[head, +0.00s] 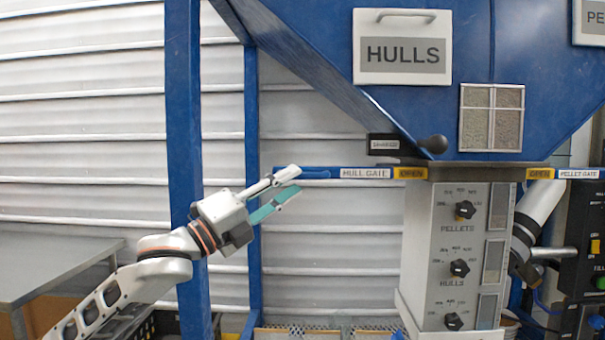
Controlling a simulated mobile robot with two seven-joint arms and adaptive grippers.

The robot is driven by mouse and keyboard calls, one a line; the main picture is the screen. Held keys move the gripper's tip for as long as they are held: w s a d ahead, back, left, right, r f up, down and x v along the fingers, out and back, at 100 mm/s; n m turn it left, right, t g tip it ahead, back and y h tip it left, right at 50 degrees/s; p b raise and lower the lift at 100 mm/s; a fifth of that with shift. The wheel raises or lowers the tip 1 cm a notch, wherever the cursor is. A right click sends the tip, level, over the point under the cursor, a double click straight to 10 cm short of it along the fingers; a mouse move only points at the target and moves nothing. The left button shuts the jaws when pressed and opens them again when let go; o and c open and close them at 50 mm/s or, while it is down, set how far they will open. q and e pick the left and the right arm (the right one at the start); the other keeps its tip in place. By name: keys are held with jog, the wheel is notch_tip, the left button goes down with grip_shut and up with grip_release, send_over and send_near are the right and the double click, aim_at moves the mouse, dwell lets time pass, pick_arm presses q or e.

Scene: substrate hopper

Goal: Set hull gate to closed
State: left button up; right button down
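The hull gate (365,173) is a flat bar sticking out to the left from under the blue hopper (330,70). It carries a HULL GATE label, and a yellow OPEN mark (411,173) shows beside the hopper outlet. Its blue left end (317,173) is partly hidden by my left gripper. My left gripper (299,180) is open, with its white upper finger overlapping the bar's end in the picture and its teal lower finger below it. Nothing shows between the fingers; I cannot tell whether the upper one touches the bar. My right gripper is hidden; part of my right arm shows behind the control column.
The pellet gate (579,174) with its own OPEN mark is at the right. A control column (455,255) with knobs stands under the outlet. A blue post (183,120) rises behind my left arm. A grey table (55,262) is at the left.

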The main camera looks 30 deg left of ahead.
aim_at(303, 176)
pick_arm(q)
jog(key=shift+p+x, duration=0.5)
jog(key=shift+x, duration=1.55)
grip_shut()
